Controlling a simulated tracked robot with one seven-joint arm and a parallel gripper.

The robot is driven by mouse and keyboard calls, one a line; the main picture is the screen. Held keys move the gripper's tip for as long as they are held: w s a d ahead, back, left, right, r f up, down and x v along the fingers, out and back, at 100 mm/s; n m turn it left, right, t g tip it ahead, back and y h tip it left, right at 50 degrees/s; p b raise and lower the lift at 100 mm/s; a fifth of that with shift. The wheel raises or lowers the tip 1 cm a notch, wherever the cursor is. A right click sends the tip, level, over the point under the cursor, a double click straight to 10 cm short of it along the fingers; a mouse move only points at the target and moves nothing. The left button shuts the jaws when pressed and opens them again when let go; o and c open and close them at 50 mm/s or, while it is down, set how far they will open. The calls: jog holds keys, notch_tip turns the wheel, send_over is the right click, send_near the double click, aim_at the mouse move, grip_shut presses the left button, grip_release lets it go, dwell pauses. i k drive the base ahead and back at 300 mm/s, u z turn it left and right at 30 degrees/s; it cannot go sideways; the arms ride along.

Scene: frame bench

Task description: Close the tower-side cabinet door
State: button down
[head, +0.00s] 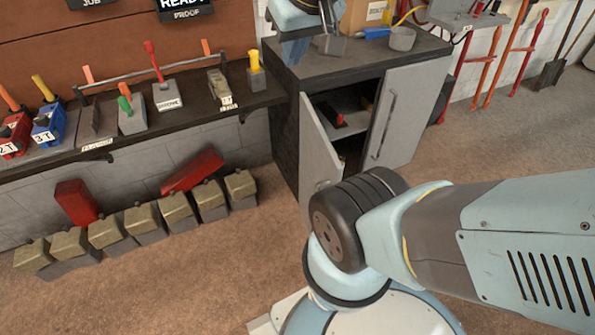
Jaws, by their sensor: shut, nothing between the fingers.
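A dark cabinet (284,125) with a grey worktop stands at the upper middle in the head view. Its left grey door (319,152) stands open, swung out, so the inside shows. Its right grey door (402,110), with a long handle, looks closed. My gripper (295,52) shows only in part at the top edge, above the left end of the cabinet top, below a pale blue part of my arm. It is shut and empty, up and away from the open door. My own arm hides the lower part of the open door.
A shelf inside the cabinet holds a red-handled item (340,121). A cardboard box (365,14) and a grey cup (402,38) stand on top. A tool ledge (215,115) runs left, with several weights (144,222) below. Brown floor lies clear in front.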

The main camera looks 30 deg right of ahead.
aim_at(321, 169)
jog(key=z, duration=0.05)
jog(key=k, duration=1)
jog(key=z, duration=0.55)
jog(key=i, duration=0.5)
jog(key=z, duration=0.05)
